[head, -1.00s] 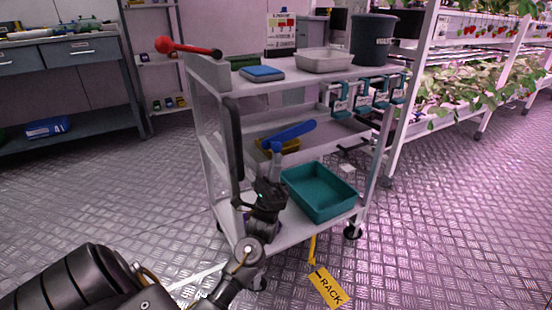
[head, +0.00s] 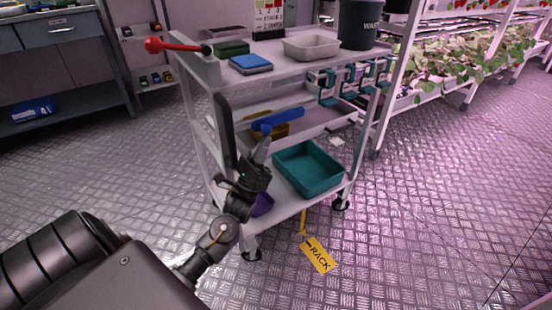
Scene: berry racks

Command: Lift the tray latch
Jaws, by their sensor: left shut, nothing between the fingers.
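A utility cart (head: 222,68) stands in front of me. A red lever with a ball end (head: 178,46) sticks out to the left from its top corner. A blue bar (head: 282,119) lies over a yellow piece (head: 272,131) at the middle shelf. I cannot tell which part is the tray latch. A teal tray (head: 322,190) rests on the bottom shelf. My left gripper (head: 263,140) points up in front of the cart, its shut, empty fingertips overlapping the blue bar's left end in the picture. I cannot tell whether they touch. My right gripper is not in view.
The cart's top holds a blue box (head: 250,64), a grey bin (head: 311,47) and a dark waste bucket (head: 358,27). A yellow RACK tag (head: 316,255) hangs low in front. Plant racks (head: 450,75) stand at right. The floor at right is clear.

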